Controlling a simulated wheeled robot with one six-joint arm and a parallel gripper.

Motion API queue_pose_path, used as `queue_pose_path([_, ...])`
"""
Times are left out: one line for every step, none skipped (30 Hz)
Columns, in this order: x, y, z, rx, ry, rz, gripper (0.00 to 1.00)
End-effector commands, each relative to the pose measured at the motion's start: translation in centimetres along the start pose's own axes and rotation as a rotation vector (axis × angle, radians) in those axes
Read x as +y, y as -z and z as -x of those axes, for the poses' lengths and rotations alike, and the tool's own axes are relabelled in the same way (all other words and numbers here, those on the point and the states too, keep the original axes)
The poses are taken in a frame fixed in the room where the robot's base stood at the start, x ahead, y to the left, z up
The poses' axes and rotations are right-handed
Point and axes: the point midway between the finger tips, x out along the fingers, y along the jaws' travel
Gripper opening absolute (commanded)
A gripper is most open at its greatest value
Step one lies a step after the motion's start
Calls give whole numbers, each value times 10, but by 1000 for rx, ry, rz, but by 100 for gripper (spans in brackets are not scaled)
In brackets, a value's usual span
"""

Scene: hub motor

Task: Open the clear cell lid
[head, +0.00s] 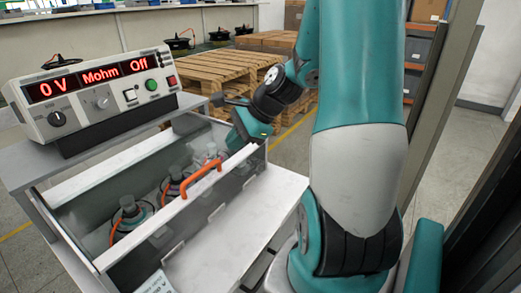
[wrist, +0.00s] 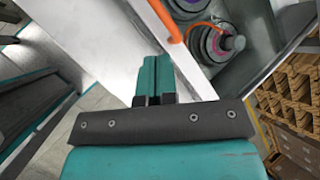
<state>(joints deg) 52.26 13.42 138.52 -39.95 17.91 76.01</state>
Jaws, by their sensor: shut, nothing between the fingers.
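The clear cell lid (head: 222,192) is a see-through panel on the front of the grey test cell, with an orange bar handle (head: 201,180) along its upper edge. The handle also shows in the wrist view (wrist: 164,20), to the upper right of my fingers. The lid looks closed, though its clear surface is hard to make out. My gripper (wrist: 153,80) is shut and empty, with its fingers together over the white surface and apart from the handle. In the head view, my gripper's teal end is at the cell's far right corner, with its fingertips not clearly visible.
Several motors with orange cables (head: 127,215) stand inside the cell. A tester with red displays (head: 90,90) sits on a shelf at the left. A white ledge (head: 235,232) lies in front of the cell. Wooden pallets (head: 205,70) stand behind.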

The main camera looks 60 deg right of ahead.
Motion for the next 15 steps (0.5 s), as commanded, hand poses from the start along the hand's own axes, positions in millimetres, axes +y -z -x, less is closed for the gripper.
queue_pose_path([-3, 37, 8, 15, 62, -198, 0])
queue_pose_path([-4, 55, 13, 19, 100, -309, 0])
queue_pose_path([-5, 77, 20, 21, 148, -443, 0])
queue_pose_path([-4, 93, 26, 22, 181, -537, 0])
queue_pose_path([-2, 107, 30, 20, 213, -621, 0])
queue_pose_path([0, 123, 36, 15, 250, -720, 0])
queue_pose_path([2, 134, 41, 12, 277, -785, 0])
queue_pose_path([4, 143, 44, 9, 298, -841, 0])
queue_pose_path([6, 152, 48, 4, 323, -901, 0])
queue_pose_path([8, 158, 51, 0, 339, -938, 0])
queue_pose_path([9, 163, 53, -3, 351, -966, 0])
queue_pose_path([10, 167, 54, -6, 362, -994, 0])
queue_pose_path([10, 170, 54, -8, 367, -1007, 0])
queue_pose_path([10, 171, 52, -10, 370, -1017, 0])
queue_pose_path([9, 172, 49, -11, 372, -1023, 0])
